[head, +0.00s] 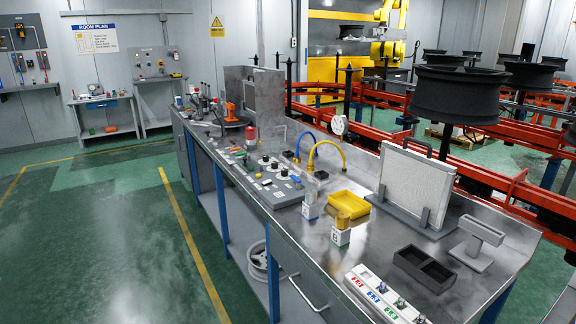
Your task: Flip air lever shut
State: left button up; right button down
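No air lever can be made out for certain; at this size its handle is too small to tell. A blue hose (301,141) and a yellow hose (326,144) arch up from the middle of the long metal workbench (330,262). A round white gauge (338,125) stands behind them. A grey control panel (268,180) with several dark knobs lies to their left, with a red knob (251,135) at its back. Neither of my grippers shows in the head view.
A yellow tray (350,204), two small white-based bottles, a framed white panel (414,183), a black two-part tray (425,268) and a white strip (382,298) with coloured marks crowd the bench's near half. Red rails (520,193) run behind. The green floor (110,245) at left is clear.

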aim_at(298, 182)
jog(key=i+j, duration=0.3)
jog(key=i, duration=0.15)
jog(key=i+j+u, duration=0.1)
jog(key=i+j, duration=0.15)
jog(key=i, duration=0.2)
jog(key=i+j, duration=0.25)
jog(key=i, duration=0.25)
jog(key=i+j+u, duration=0.1)
jog(key=i+j, duration=0.15)
jog(key=i, duration=0.2)
